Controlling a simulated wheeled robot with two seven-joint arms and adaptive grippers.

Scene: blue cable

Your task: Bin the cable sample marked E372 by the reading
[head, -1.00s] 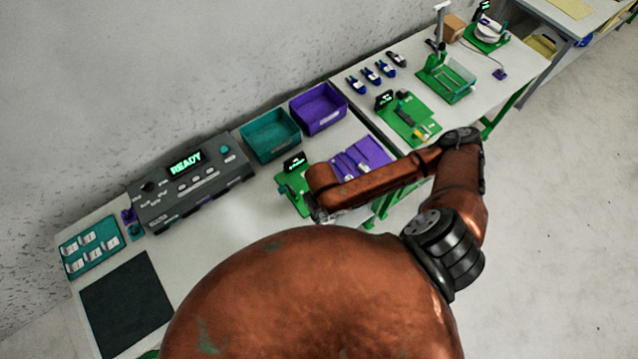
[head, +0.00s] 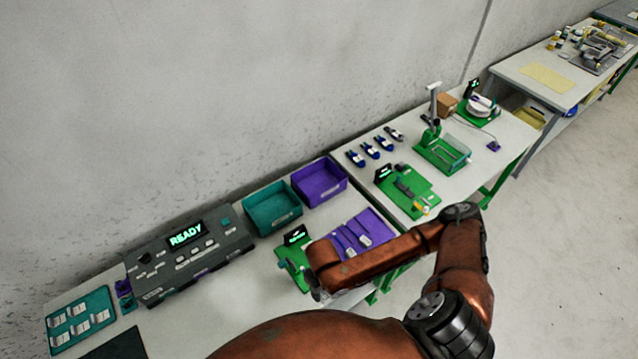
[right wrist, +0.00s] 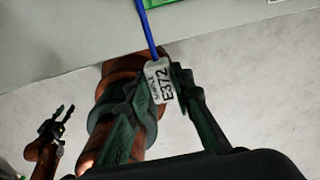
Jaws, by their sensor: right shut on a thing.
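The blue cable (right wrist: 149,30) runs up from its white tag (right wrist: 160,82), which reads E372, in the right wrist view. My right gripper (right wrist: 165,88) is shut on this sample at the tag. In the head view my right gripper (head: 318,292) is at the green stand with a small lit display (head: 295,237); its fingers and the cable are mostly hidden there. A teal bin (head: 272,210) and a purple bin (head: 320,183) stand side by side behind it. My left gripper (right wrist: 62,120) shows at the lower left of the right wrist view, fingers apart and empty.
A grey console (head: 190,258) reads READY, left of the bins. A purple tray (head: 375,222) with tagged samples lies right of the stand, partly behind my arm. A teal board (head: 80,322) with white tags lies far left. Green fixtures (head: 405,190) fill the right-hand table.

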